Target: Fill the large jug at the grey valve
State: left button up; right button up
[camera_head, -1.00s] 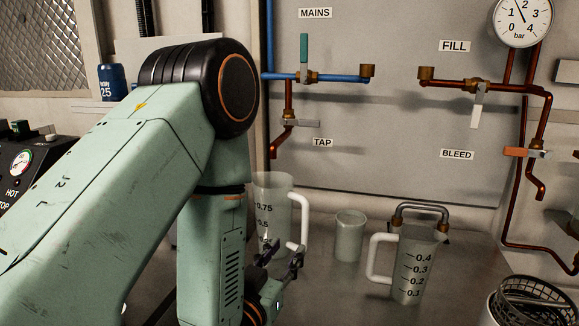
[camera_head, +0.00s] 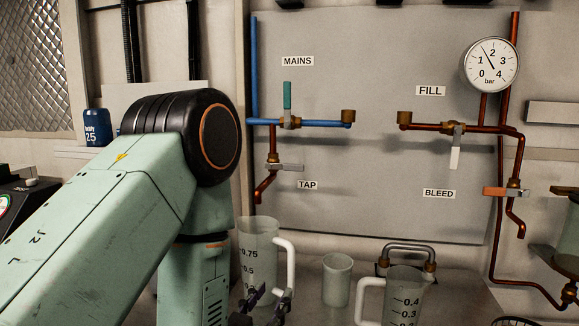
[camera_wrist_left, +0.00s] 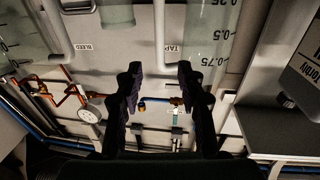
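The large jug (camera_head: 257,260), clear with a white handle (camera_head: 290,268) and dark scale marks, stands upright on the counter, below and near the tap spout (camera_head: 262,190). The valve marked TAP (camera_head: 290,167) has a grey lever lying level. My left gripper (camera_head: 266,300) is low in front of the large jug, near its handle. In the left wrist view its fingers (camera_wrist_left: 159,70) are apart with nothing held. The jug's handle (camera_wrist_left: 159,35) shows beyond and between the fingertips; I cannot tell any contact. The jug wall (camera_wrist_left: 208,40) is to the right there. My right gripper is out of view.
A smaller jug (camera_head: 405,300) and a plain cup (camera_head: 337,282) stand to the right of the large jug. The MAINS valve has an upright teal lever (camera_head: 287,94). The FILL valve lever (camera_head: 456,157) is pale and hangs down. The BLEED lever (camera_head: 497,191) is orange.

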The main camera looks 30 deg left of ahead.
pick_arm(q)
jog(key=w+r+t+p, duration=0.1)
jog(key=w+r+p, duration=0.2)
jog(key=r+p, duration=0.45)
jog(key=n+y+p, duration=0.2)
jog(key=n+p, duration=0.3)
jog(key=n, duration=0.5)
send_near(294, 168)
notch_tip(294, 168, up, 2)
jog(key=shift+w+a+f+n+g+p, duration=0.15)
jog(key=shift+w+a+n+g, duration=0.2)
jog(key=shift+w+n, duration=1.3)
jog(key=shift+w+a+f+n+g+p, duration=0.15)
jog(key=shift+w+a+n, duration=0.25)
jog(key=shift+w+n, duration=1.2)
jog(key=shift+w+a+f+n+g+p, duration=0.15)
jog(key=shift+w+a+n, duration=0.25)
jog(key=shift+w+n, duration=1.25)
jog(key=shift+w, duration=0.15)
grip_shut()
